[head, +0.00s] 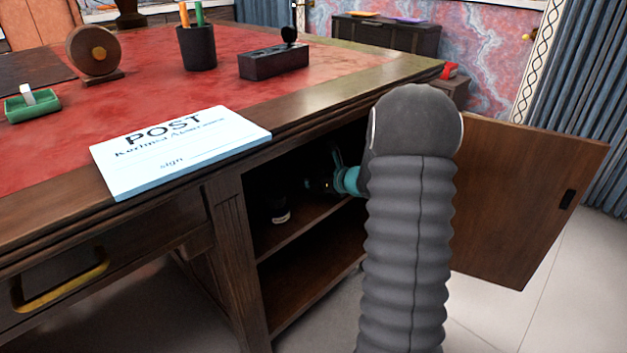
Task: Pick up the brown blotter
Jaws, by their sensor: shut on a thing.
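My gripper (332,178) reaches into the open cabinet under the right side of the desk. Its teal parts show to the left of my grey arm. It is shut on a small dark thing (320,186) with a brownish glint, held above the shelf. Shadow and the gripper hide most of this thing, so I cannot tell whether it is the brown blotter. A brown round wooden thing with an orange-tan knob (94,51) stands on the desktop at the upper left, apart from the gripper.
A dark jar (279,211) stands on the cabinet shelf (290,237). The cabinet door (525,190) is swung open at the right. The desktop holds a POST pad (175,170), pen cup (198,48), dark box (274,62) and green item (32,106). My arm hides the cabinet's right side.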

